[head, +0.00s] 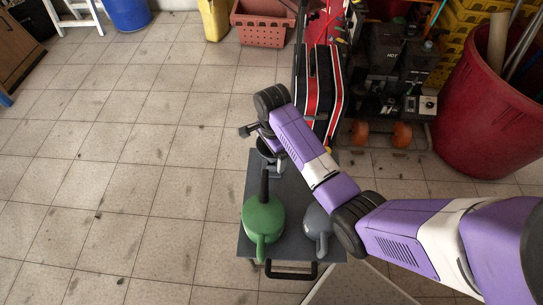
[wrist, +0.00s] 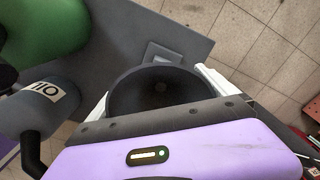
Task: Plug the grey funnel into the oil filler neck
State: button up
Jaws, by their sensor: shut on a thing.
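My gripper (wrist: 155,92) is shut on the grey funnel (wrist: 160,82), with one white finger on each side of its dark, round, open bowl. In the head view my gripper (head: 265,144) is over the far end of a small dark grey cart top (head: 245,243), and the funnel is mostly hidden by it. A grey square block (wrist: 160,54) shows on the cart top just beyond the funnel rim in the wrist view. I cannot tell whether it carries the oil filler neck. The funnel's spout and what lies under it are hidden.
A green can (head: 263,216) and a grey can (head: 317,222) stand on the near half of the cart top. The grey can's OIL label (wrist: 40,96) shows in the wrist view. A red bin (head: 490,110) and machinery stand at the right. Open tiled floor lies left.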

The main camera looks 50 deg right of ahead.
notch_tip(320, 180, up, 15)
jog(key=p, duration=0.4)
jog(key=shift+p, duration=0.3)
jog(key=shift+r+p, duration=0.95)
jog(key=shift+r, duration=0.2)
jog(key=shift+s+d+r+p, duration=0.1)
jog(key=shift+r+p, duration=2.45)
jog(key=shift+p, duration=0.7)
